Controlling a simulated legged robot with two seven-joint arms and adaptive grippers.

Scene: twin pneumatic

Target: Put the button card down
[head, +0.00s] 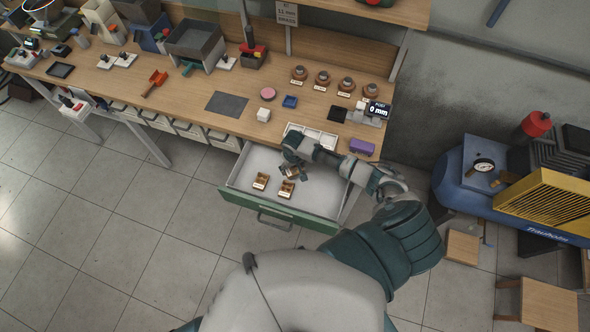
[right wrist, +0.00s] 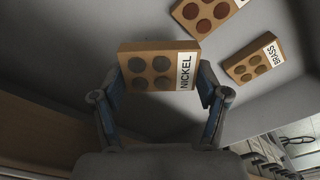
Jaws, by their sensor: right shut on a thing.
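My right gripper (head: 294,172) is inside the open drawer (head: 240,172) of the bench. It is shut on a tan button card marked NICKEL (right wrist: 152,72) with several grey buttons, one finger at each side edge in the right wrist view. I cannot tell whether this card touches the drawer floor. A card marked BRASS (right wrist: 250,64) and a third card with reddish-brown buttons (right wrist: 206,14), its label cut off, lie beyond it. In the head view two cards, one on the left (head: 261,181) and one on the right (head: 287,189), lie near the gripper. My left gripper is out of view.
The drawer's green front (head: 275,215) stands out from the bench (head: 200,95). A white sectioned tray (head: 312,136) lies on the bench behind it, with a purple block (head: 362,147) to its right. Bare drawer floor shows around the cards. A blue compressor (head: 480,195) stands right.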

